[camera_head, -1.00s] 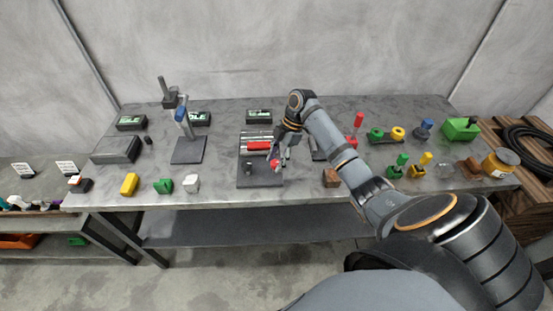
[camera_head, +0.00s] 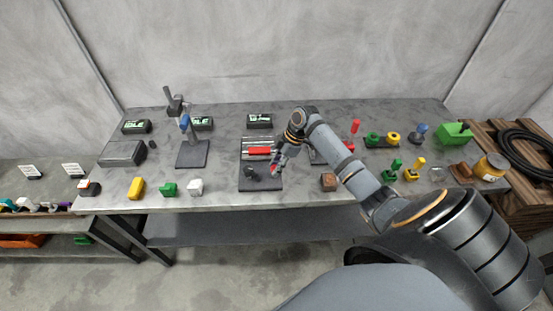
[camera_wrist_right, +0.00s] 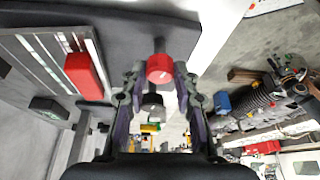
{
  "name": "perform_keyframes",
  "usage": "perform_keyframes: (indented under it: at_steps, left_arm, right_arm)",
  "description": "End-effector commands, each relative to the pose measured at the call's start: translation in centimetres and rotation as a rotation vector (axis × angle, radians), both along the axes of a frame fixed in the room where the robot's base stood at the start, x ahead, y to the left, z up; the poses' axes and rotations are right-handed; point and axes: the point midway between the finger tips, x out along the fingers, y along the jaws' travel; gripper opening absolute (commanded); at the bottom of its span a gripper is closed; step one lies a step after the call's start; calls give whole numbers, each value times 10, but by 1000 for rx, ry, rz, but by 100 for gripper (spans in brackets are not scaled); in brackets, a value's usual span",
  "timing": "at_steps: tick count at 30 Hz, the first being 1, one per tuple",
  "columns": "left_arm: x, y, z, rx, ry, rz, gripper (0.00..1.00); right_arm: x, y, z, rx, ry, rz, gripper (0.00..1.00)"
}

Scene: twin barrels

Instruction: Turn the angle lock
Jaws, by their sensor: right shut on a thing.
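A dark fixture plate (camera_head: 260,184) lies on the bench in the middle of the head view, with pale rails and a red block (camera_head: 259,150) on it. A small red knob (camera_head: 273,170) sits near the plate's front right; I take it to be the angle lock. My right gripper (camera_head: 277,165) is at this knob, coming from the back right. In the right wrist view, my right gripper (camera_wrist_right: 160,78) has its fingers on both sides of the red knob (camera_wrist_right: 159,69) and is shut on it. The knob's mark is too small to read. My left gripper is not in view.
A dark stand with a blue part (camera_head: 184,122) is to the left. A brown block (camera_head: 328,182) lies right of the plate. Pegs and a green box (camera_head: 454,134) stand at right.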

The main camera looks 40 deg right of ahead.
Motion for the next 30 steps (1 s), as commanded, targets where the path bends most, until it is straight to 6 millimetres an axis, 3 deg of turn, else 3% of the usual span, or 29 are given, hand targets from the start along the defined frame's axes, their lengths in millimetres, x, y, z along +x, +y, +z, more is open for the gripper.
perform_keyframes:
  at_steps: [1,18,30]
  left_arm:
    - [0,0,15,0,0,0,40]
    - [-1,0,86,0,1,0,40]
    - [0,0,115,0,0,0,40]
  right_arm:
    - [-2,1,7,0,3,-43,0]
    - [-3,4,7,2,2,-586,0]
    - [-4,5,3,1,0,-948,0]
